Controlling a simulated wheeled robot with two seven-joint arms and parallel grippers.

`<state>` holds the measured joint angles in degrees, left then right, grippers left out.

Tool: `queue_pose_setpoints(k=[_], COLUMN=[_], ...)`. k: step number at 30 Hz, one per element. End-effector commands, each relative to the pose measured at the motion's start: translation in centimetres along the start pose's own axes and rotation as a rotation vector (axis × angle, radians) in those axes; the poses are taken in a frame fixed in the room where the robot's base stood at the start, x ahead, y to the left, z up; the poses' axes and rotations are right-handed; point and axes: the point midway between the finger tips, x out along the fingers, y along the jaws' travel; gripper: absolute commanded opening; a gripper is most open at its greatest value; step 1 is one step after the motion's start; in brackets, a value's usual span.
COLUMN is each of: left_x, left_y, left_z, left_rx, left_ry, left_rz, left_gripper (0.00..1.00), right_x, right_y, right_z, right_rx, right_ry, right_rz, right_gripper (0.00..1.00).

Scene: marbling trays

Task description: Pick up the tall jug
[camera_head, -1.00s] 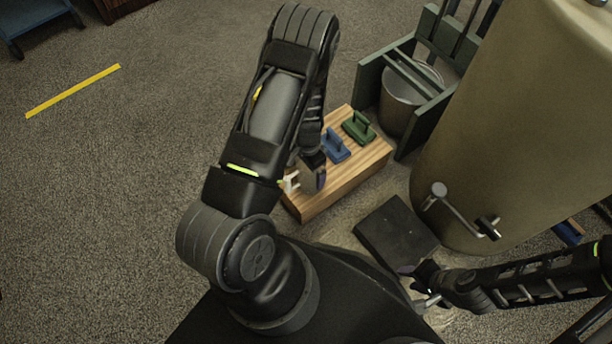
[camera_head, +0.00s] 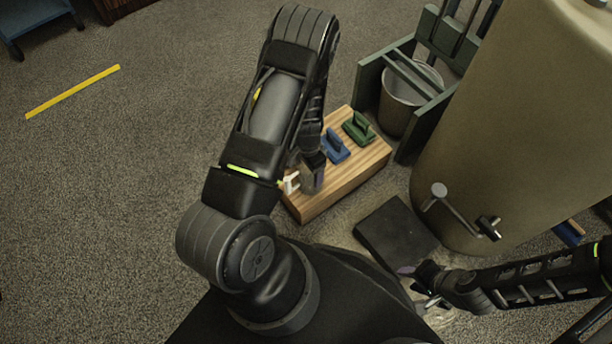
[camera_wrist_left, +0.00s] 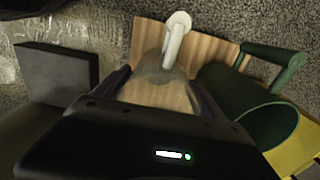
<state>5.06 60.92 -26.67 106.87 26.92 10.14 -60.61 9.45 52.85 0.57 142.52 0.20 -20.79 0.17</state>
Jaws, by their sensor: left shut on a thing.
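The tall jug (camera_wrist_left: 160,90) is clear, with a white handle (camera_wrist_left: 177,35), and stands between my left fingers in the left wrist view. In the head view its white handle (camera_head: 291,182) shows at the near left end of a wooden block. My left gripper (camera_head: 312,175) is shut on the jug's body; it also shows in the left wrist view (camera_wrist_left: 158,93). I cannot tell whether the jug's base touches the block. My right gripper (camera_head: 418,287) is at the lower right, apart from the block, with its fingers seemingly spread and empty.
A dark slab (camera_head: 396,233), a large beige tank (camera_head: 510,130) and a metal bucket (camera_head: 403,101) stand nearby.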

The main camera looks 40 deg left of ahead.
Motion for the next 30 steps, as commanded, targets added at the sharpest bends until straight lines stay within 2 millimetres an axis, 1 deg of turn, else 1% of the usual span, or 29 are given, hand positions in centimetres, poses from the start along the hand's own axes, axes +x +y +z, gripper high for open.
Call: queue_pose_setpoints(k=[1,4,5,11,14,17,27,30], left_x=[0.0,0.0,0.0,-0.1,-0.5,-1.6,-8.1,-9.4], left_y=[0.0,0.0,0.0,0.0,0.0,0.0,0.1,0.1], left_z=[0.0,0.0,0.0,0.0,-0.1,-0.1,-0.1,0.0], left_rx=[0.0,0.0,0.0,0.0,0.0,0.001,0.0,0.001], left_ry=[0.0,0.0,0.0,0.0,0.001,0.001,0.003,0.001], left_rz=[0.0,0.0,0.0,0.0,-0.001,-0.001,-0.001,-0.001], left_gripper=[0.45,0.37,0.36,0.36,0.36,0.36,0.36,0.36], right_x=[0.0,0.0,0.0,0.0,-0.2,-0.7,-2.8,-3.1], right_y=[0.0,0.0,0.0,0.0,-0.1,-0.3,-1.6,-1.9], right_z=[0.0,0.0,0.0,0.0,0.0,0.1,0.8,0.9], right_rx=[0.0,0.0,0.0,0.0,0.0,-0.002,-0.011,-0.013], right_ry=[0.0,0.0,0.0,0.0,-0.001,-0.003,-0.019,-0.023], right_rz=[0.0,0.0,0.0,0.0,0.0,-0.002,-0.009,-0.011], right_gripper=[0.36,0.36,0.36,0.36,0.36,0.36,0.36,0.36])
